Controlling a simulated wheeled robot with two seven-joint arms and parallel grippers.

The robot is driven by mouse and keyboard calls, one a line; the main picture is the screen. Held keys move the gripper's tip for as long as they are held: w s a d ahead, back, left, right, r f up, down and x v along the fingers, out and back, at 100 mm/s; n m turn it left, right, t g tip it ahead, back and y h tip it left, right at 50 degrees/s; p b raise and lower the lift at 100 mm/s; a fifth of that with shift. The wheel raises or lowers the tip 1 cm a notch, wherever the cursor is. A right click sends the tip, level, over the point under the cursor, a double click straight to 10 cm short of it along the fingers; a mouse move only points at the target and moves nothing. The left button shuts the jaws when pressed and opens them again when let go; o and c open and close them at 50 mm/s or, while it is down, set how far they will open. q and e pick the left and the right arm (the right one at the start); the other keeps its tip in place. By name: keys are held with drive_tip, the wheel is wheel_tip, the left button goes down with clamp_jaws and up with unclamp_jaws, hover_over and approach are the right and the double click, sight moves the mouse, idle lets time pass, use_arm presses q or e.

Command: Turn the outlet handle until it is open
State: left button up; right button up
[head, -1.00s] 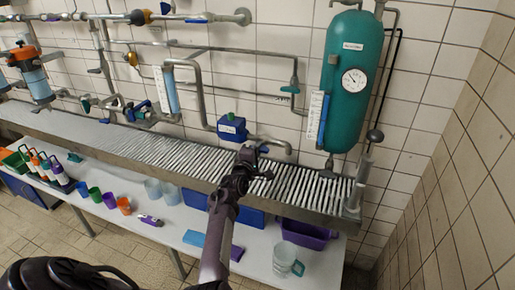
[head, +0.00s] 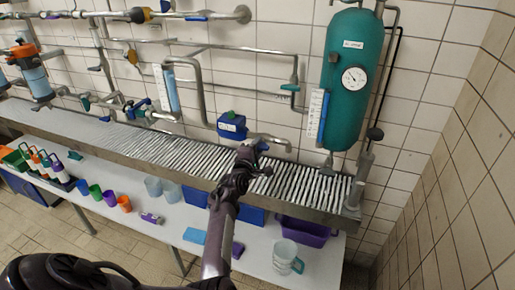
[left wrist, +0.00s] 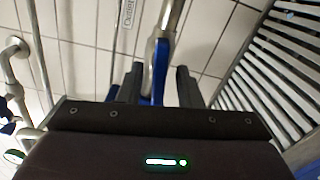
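A blue handle (left wrist: 161,58) on a grey pipe (left wrist: 172,15) shows in the left wrist view, between the two fingers of my left gripper (left wrist: 158,84). The fingers stand apart, one on each side of the handle; I cannot tell whether either touches it. In the head view my left gripper (head: 250,160) is over the slatted rack, just below the pipe end beside a blue labelled box (head: 231,126). There the gripper mostly hides the handle. A label with text too small to read surely shows at the top of the left wrist view. My right gripper is not in view.
The slatted metal rack (head: 310,188) runs along the tiled wall. A green tank (head: 347,105) with a gauge hangs at the right. Below is a white table (head: 160,207) with cups, bottles, a purple bin (head: 303,232) and a clear jug (head: 286,256).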

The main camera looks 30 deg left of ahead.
use_arm(q)
drive_tip(key=shift+r, duration=0.1)
drive_tip(key=shift+s+p, duration=0.15)
drive_tip(key=shift+p, duration=0.15)
drive_tip(key=p+v, duration=0.6)
drive_tip(key=v, duration=0.1)
drive_tip(key=shift+s, duration=0.25)
